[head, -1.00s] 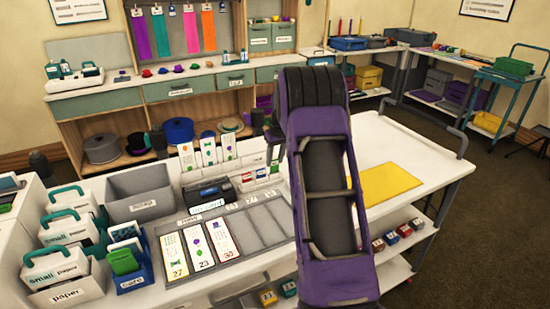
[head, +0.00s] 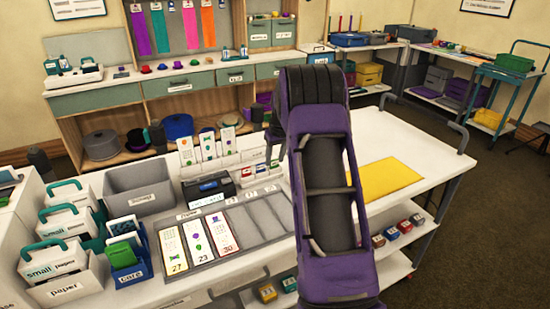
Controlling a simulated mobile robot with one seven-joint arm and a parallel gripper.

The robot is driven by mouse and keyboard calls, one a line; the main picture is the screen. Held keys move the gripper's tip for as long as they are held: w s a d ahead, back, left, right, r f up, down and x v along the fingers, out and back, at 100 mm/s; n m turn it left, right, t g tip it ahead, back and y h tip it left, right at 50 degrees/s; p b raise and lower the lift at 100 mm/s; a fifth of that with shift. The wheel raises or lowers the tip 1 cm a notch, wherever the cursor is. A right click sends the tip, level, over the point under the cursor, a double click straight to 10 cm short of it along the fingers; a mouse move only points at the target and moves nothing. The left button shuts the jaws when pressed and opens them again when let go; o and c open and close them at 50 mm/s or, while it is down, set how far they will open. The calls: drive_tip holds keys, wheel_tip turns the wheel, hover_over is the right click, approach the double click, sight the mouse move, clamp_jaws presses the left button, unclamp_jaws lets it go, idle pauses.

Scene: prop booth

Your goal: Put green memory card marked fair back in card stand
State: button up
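Several white cards with coloured marks stand upright in a row of holders (head: 207,147) at the back of the white table. A blue box labelled card (head: 130,270) at lower left holds green and pale cards. I cannot read the word fair anywhere, nor tell which card bears it. My gripper (head: 273,148) shows only as a dark part beside my purple arm; its fingers are mostly hidden.
A grey bin (head: 140,190), a dark device (head: 208,188) and small paper boxes (head: 65,245) crowd the table's left side. A yellow sheet (head: 390,178) lies right of my arm, with bare white tabletop around it. Shelving (head: 200,90) stands behind.

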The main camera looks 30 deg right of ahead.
drive_tip(key=o, duration=0.3)
drive_tip(key=p+v, duration=0.1)
drive_tip(key=v, duration=1.6)
drive_tip(key=shift+d+r, duration=0.1)
drive_tip(key=shift+r, duration=0.2)
